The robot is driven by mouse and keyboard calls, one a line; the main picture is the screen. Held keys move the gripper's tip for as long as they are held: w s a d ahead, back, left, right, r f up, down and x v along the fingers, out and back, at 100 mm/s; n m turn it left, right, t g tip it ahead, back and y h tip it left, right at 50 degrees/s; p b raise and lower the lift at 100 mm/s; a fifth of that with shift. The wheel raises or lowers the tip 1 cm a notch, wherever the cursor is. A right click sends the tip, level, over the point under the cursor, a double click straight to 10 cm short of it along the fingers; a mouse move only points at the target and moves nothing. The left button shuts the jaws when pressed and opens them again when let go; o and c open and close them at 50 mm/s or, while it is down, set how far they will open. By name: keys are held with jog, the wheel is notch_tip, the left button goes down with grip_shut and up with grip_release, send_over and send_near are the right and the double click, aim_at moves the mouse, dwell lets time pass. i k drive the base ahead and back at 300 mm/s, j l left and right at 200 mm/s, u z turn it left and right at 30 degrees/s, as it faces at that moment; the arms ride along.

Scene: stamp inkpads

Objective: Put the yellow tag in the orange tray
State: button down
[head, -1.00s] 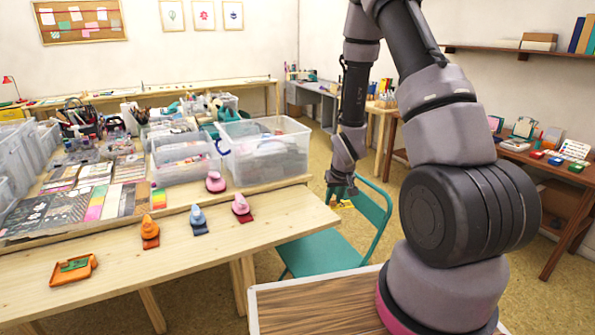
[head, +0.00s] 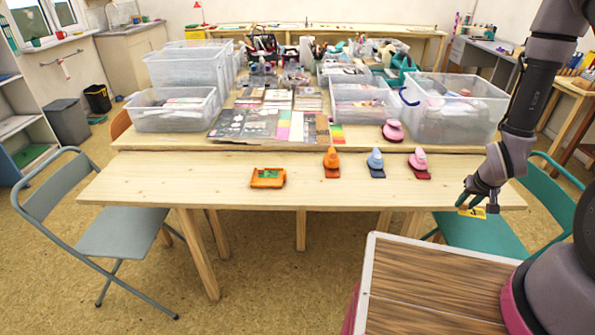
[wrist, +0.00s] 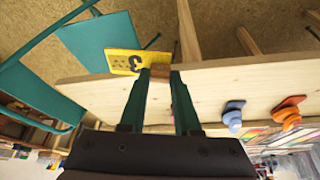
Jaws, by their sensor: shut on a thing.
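My gripper (head: 477,205) is shut on the yellow tag (head: 472,212) and holds it in the air near the right end of the front table. In the wrist view the tag (wrist: 124,62) sticks out from between the fingertips and shows a dark "3" and smaller dark marks. The orange tray (head: 268,178) lies on the front table, left of the middle, well to the left of my gripper. Something green lies inside the tray.
An orange, a blue (head: 375,163) and a pink punch stand on the table between tray and gripper. Clear bins (head: 456,108) and papers crowd the table behind. A teal chair (head: 480,232) stands at right, a grey chair (head: 105,235) at left. The table's front strip is clear.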

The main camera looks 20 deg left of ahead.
aim_at(267, 182)
jog(key=j, duration=1.05)
jog(key=k+j, duration=0.15)
jog(key=j, duration=1.9)
jog(key=k+z, duration=0.05)
